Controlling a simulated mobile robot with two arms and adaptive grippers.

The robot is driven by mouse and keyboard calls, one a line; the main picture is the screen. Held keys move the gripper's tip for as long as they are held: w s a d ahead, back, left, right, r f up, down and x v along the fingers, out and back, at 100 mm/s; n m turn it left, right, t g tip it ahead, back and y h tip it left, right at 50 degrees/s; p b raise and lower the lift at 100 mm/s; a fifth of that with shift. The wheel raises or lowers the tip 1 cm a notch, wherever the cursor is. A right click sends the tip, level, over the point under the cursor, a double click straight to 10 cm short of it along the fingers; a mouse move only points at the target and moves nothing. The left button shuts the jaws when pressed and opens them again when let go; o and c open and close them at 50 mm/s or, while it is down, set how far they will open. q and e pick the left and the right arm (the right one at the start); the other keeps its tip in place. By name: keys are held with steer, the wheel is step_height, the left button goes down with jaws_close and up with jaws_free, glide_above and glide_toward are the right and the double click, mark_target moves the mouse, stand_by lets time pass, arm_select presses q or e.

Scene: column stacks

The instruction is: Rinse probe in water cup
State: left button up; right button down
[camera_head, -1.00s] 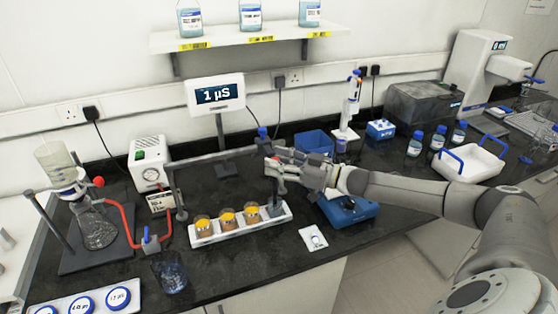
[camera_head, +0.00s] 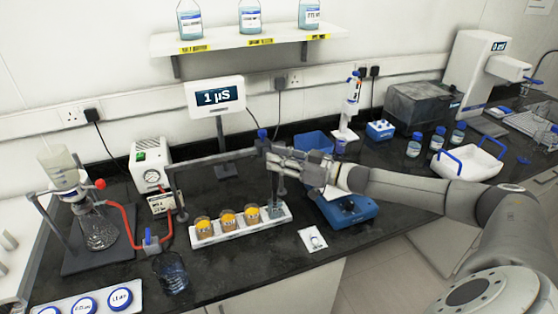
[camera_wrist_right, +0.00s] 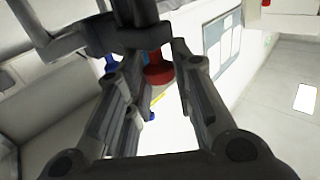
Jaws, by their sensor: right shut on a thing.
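My right gripper (camera_head: 270,152) is shut on the probe (camera_head: 275,187), a thin dark rod hanging roughly upright below the fingers. The water cup (camera_head: 277,211) is a clear cup at the right end of the white rack (camera_head: 238,229). The probe is above the cup; whether its tip is inside the cup is too small to tell. In the right wrist view, the fingers (camera_wrist_right: 150,85) stand around a dark grey part with a red end (camera_wrist_right: 158,73). My left gripper is not in view.
Several orange-filled cups (camera_head: 228,218) stand in the rack. A grey stand arm (camera_head: 215,157) runs close behind the gripper. The meter display (camera_head: 216,97) reads 1 µS. A blue device (camera_head: 345,209) and a white pad (camera_head: 312,240) lie to the right. A beaker (camera_head: 171,272) stands front left.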

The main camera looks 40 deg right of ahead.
step_height(320, 180, up, 5)
steer(key=p, duration=0.2)
steer(key=shift+f+p, duration=0.1)
steer(key=shift+p, duration=0.2)
steer(key=shift+w, duration=0.1)
steer(key=c, duration=1.3)
jaws_free()
steer(key=shift+o, duration=0.2)
steer(key=shift+f, duration=0.1)
steer(key=v, duration=1.2)
